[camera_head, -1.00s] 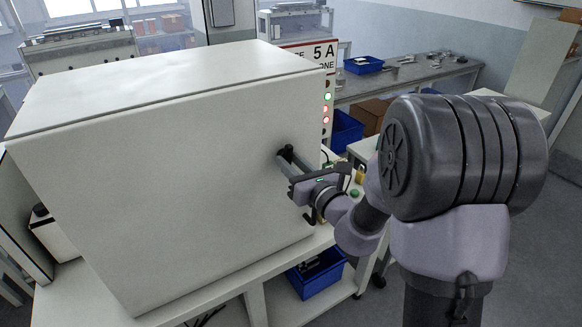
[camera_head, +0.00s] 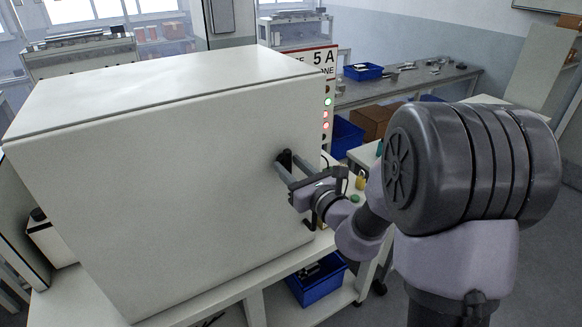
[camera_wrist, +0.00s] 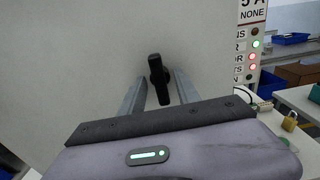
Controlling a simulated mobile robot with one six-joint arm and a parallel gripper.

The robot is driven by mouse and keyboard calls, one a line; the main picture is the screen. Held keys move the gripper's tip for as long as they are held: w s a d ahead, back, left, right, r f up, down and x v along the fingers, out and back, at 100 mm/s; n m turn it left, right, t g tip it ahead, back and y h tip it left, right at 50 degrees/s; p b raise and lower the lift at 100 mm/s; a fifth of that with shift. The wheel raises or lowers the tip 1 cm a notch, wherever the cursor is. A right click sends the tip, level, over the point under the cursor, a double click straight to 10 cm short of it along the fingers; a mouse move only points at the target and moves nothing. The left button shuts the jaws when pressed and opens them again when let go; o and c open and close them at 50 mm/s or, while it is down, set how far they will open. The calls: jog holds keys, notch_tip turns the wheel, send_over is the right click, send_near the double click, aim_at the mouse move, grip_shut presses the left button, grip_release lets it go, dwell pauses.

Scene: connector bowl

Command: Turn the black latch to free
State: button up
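The black latch (camera_head: 285,157) sits on the front face of the white cabinet (camera_head: 170,190), near its right edge. In the wrist view the latch (camera_wrist: 158,80) stands nearly upright, its lower end leaning slightly right. My gripper (camera_wrist: 158,92) is open, with one grey finger on each side of the latch and a visible gap to both. In the head view my gripper (camera_head: 287,164) faces the cabinet front from the right. Whether the fingertips touch the cabinet face is unclear.
A panel with lit green and red lamps (camera_head: 327,110) stands just right of the cabinet. A yellow padlock (camera_wrist: 290,121) lies on the bench to the right. A blue bin (camera_head: 318,280) is on the shelf below. Open floor lies at the right.

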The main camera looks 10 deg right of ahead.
jog(key=b+v, duration=1.2)
jog(key=v, duration=0.5)
jog(key=shift+s+b, duration=0.2)
jog(key=shift+b, duration=0.15)
